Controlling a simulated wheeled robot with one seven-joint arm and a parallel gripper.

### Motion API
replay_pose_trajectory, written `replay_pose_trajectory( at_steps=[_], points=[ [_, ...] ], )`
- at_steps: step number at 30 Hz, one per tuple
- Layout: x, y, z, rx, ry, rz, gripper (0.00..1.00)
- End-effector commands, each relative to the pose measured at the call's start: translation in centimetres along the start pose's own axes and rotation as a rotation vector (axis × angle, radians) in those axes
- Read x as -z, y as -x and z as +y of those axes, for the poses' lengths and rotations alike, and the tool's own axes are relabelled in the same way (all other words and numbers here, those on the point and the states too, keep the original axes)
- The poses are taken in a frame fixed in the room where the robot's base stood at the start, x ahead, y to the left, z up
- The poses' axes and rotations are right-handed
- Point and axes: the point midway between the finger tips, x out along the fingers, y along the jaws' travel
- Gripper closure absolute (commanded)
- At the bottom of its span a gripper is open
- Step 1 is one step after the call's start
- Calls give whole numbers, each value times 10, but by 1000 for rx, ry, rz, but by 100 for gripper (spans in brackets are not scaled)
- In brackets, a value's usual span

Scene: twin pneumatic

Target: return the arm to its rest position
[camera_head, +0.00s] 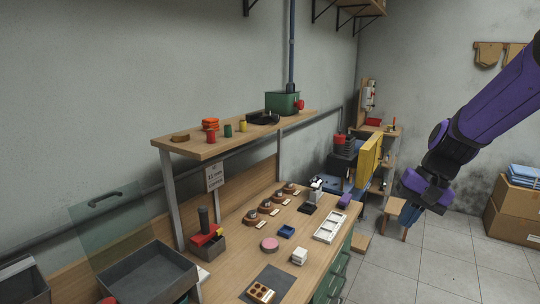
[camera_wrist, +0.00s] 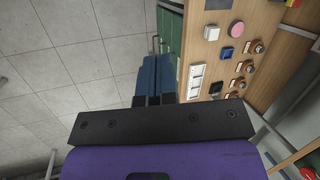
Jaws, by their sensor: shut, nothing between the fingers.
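My purple and black arm comes in from the right edge of the head view. My gripper (camera_head: 409,215) hangs at its lower end over the tiled floor, to the right of the workbench (camera_head: 235,250). In the wrist view my gripper (camera_wrist: 155,75) shows two blue fingers lying side by side. They are shut with nothing between them. The fingers are apart from the bench, whose green drawer side (camera_wrist: 172,35) lies to their right in that view.
The bench holds a white tray (camera_head: 330,228), a pink disc (camera_head: 269,244) and several small stations. A shelf (camera_head: 235,137) stands above it. A small stool (camera_head: 396,218) is close by the gripper. Cardboard boxes (camera_head: 514,210) stand at the right. The tiled floor (camera_head: 440,260) is clear.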

Motion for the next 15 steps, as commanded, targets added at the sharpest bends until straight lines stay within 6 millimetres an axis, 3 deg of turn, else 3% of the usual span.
replay_pose_trajectory(
  at_steps=[6,15],
  points=[
    [-47,39,-3,-85,124,122,100],
    [-110,80,6,-178,275,289,100]
  ],
)
